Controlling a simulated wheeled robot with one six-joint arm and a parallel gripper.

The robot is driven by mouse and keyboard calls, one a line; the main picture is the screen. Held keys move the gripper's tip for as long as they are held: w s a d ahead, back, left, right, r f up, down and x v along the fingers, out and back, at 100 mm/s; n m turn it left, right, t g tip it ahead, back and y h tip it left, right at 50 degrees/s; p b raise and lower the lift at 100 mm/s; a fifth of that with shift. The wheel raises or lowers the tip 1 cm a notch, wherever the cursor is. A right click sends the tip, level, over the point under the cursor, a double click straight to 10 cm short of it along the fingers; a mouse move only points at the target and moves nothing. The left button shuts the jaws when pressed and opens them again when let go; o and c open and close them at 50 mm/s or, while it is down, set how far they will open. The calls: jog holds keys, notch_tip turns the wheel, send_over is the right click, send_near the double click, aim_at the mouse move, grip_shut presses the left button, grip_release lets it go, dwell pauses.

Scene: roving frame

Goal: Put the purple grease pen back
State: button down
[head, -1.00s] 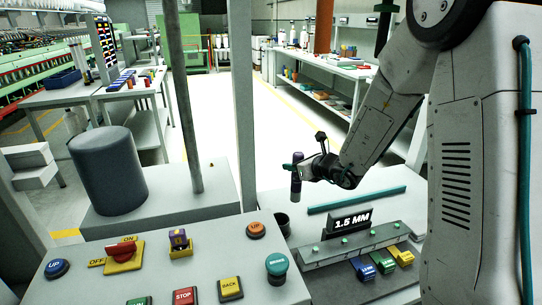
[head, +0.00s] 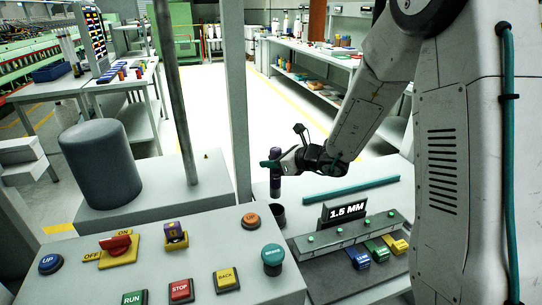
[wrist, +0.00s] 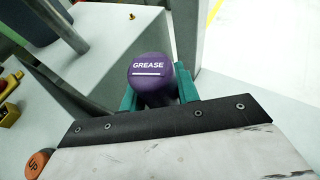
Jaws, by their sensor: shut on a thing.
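The purple grease pen (wrist: 152,76) is upright between the teal fingers of my gripper (wrist: 156,90) in the wrist view, its cap marked GREASE facing the camera. A dark round cup (head: 277,216) stands on the white table just below the pen. The pen's lower end is close above the cup's rim; I cannot tell whether it is inside.
A control panel (head: 200,262) with coloured buttons stands in front. A grey rack (head: 345,240) with a 1.5 MM sign is right of the cup, and a teal bar (head: 350,190) lies behind it. A pole (head: 172,90) and a grey post (head: 236,110) stand to the left.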

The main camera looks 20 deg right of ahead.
aim_at(272, 188)
jog(key=shift+f, duration=5.3)
jog(key=c, duration=0.9)
grip_release()
jog(key=shift+c, duration=0.2)
jog(key=v, duration=0.7)
jog(key=shift+s+d, duration=0.25)
jog(key=shift+d, duration=0.05)
jog(key=shift+r, duration=0.2)
